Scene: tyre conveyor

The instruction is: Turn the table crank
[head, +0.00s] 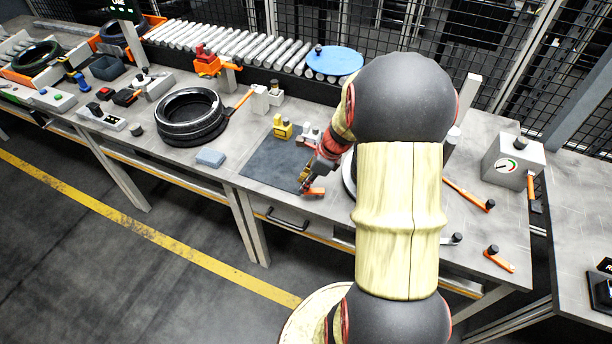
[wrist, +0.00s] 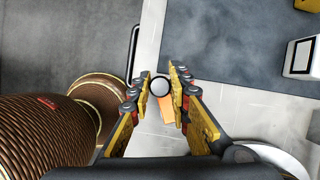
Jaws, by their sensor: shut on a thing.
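A small crank with an orange arm (head: 314,192) sits at the front edge of the workbench, just in front of the dark grey mat (head: 268,165). In the wrist view, its round grey knob (wrist: 159,86) lies between my fingertips, with the orange arm (wrist: 168,108) running down from it. My gripper (head: 306,180) points down over this crank and is shut on the knob; it also shows in the wrist view (wrist: 160,80). The crank's pivot is hidden by my gripper.
A drawer handle (head: 287,219) is under the bench edge. A tyre (head: 191,117) and a blue-grey block (head: 210,158) lie left. Orange levers (head: 468,194) and a gauge box (head: 513,161) are right.

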